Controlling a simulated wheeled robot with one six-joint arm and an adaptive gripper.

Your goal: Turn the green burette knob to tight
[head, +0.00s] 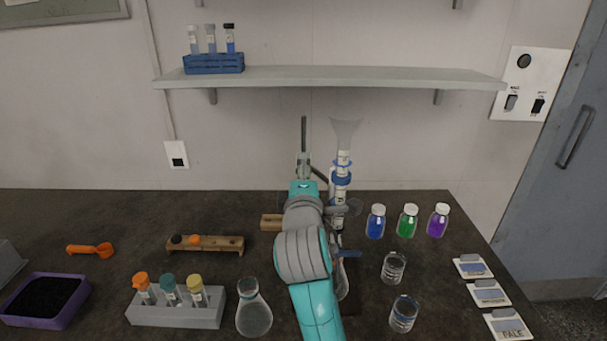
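The burette (341,182) stands upright at the middle back of the bench, with a clear funnel (346,132) in its top and blue bands on its body. My teal and grey arm reaches up the middle of the head view and covers much of the burette's lower part. I cannot make out the green knob; it seems hidden behind the arm.
A stand rod (304,132) rises left of the burette. Several capped bottles, including a green one (408,221), and beakers (393,268) stand to the right. A conical flask (253,310) and a grey tube rack (178,318) are front left. A shelf (330,77) hangs above.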

